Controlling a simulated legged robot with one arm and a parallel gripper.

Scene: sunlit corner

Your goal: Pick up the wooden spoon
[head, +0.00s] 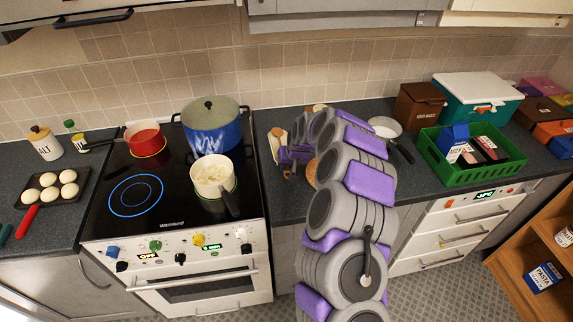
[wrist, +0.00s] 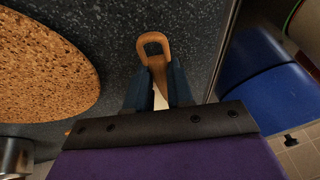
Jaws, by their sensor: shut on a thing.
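My gripper (wrist: 156,82) is shut on this handle, with one dark finger on either side and the loop sticking out past the fingertips. In the head view my gripper (head: 288,165) is low over the counter just right of the stove. My arm covers part of that area, and I cannot make out the spoon clearly there.
A round cork mat (wrist: 40,68) lies beside my gripper. The stove (head: 170,190) to the left holds a blue pot (head: 212,125), a cream pan (head: 212,175) and a red pan (head: 145,139). A green crate (head: 470,178) and a dark-handled pan (head: 385,127) stand to the right.

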